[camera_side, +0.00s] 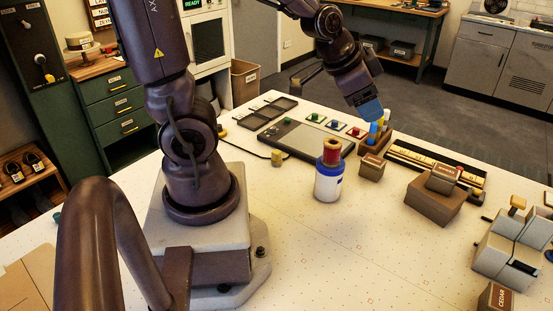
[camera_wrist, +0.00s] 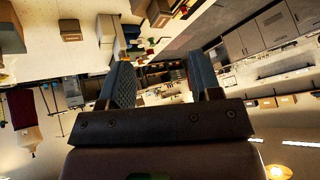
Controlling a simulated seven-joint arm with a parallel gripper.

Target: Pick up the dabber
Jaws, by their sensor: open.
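No item is labelled as the dabber, and I cannot tell for sure which one it is. A white and blue bottle (camera_side: 328,181) with a red and tan spool-like top (camera_side: 332,151) stands upright left of the rack. My gripper (camera_side: 370,110) is just above the rack, its blue fingers close to the stick tops; I cannot tell whether they touch. In the wrist view my gripper (camera_wrist: 161,78) has its two fingers apart, with nothing seen between them.
A grey panel (camera_side: 302,138) lies left of the rack, with small coloured-knob blocks behind it. Brown boxes (camera_side: 434,200) and a grey device (camera_side: 511,250) stand to the right. A long dark tray (camera_side: 435,167) lies behind the boxes. The table's front middle is clear.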

